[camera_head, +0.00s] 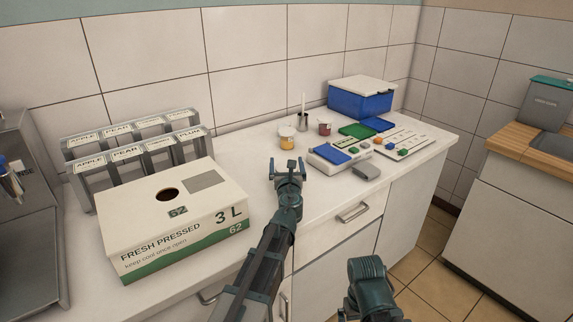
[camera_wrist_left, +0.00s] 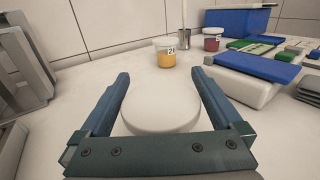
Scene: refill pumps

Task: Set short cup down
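My left gripper (camera_head: 287,163) is over the front part of the counter, with its fingers spread wide apart. In the left wrist view, a pale round thing with a smooth flat top (camera_wrist_left: 160,112) lies between the fingers (camera_wrist_left: 161,85). I cannot tell whether it is the short cup, or whether a finger touches it. In the head view it does not stand out from the pale counter. A small orange cup with a white top (camera_head: 287,138) stands upright beyond the gripper; it also shows in the left wrist view (camera_wrist_left: 166,56). My right gripper is not clearly visible.
A juice box (camera_head: 170,222) and labelled dispenser racks (camera_head: 125,152) stand left. A red cup (camera_head: 325,129), a holder with a stick (camera_head: 303,121), a blue-lidded scale-like device (camera_head: 330,154) and a blue bin (camera_head: 360,100) stand beyond and right. The counter (camera_head: 245,150) is bare left of the orange cup.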

